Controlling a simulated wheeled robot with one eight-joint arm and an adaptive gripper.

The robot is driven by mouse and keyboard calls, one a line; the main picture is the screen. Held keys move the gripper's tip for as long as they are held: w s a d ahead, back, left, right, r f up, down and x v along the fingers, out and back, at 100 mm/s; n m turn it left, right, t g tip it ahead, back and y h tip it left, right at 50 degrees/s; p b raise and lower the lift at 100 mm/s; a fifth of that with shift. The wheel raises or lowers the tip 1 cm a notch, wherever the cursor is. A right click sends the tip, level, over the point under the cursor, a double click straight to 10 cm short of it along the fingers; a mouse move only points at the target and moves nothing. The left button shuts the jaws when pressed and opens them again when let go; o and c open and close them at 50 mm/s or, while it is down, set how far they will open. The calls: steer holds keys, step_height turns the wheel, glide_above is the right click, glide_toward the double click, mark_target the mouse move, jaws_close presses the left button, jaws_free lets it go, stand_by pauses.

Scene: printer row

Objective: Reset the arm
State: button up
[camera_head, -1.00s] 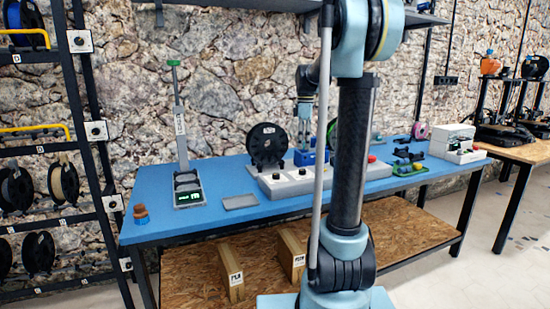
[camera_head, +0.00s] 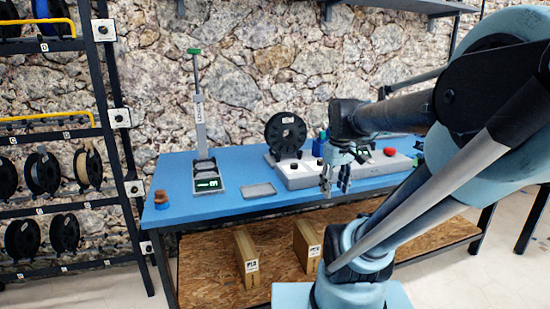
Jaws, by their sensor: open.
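My arm reaches in from the right side of the head view, its forearm pointing left. My gripper (camera_head: 336,180) hangs at its end with the fingers down, apart from each other and empty. It shows in front of the blue table (camera_head: 225,202) near its front edge, to the right of the grey tray. I cannot tell its exact height above the table. My arm hides the right part of the table.
On the table stand a black spool (camera_head: 286,134) on a grey base (camera_head: 300,175), a scale-like device (camera_head: 206,178), a grey tray (camera_head: 259,190) and a small brown object (camera_head: 161,199). A spool rack (camera_head: 120,118) stands left. Cardboard boxes (camera_head: 246,256) sit on the lower shelf.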

steer(key=s+f+m, duration=0.4)
steer(key=s+f, duration=0.4)
steer(key=f, duration=0.1)
steer(key=shift+f+m+t, duration=0.3)
steer(key=shift+t, duration=0.1)
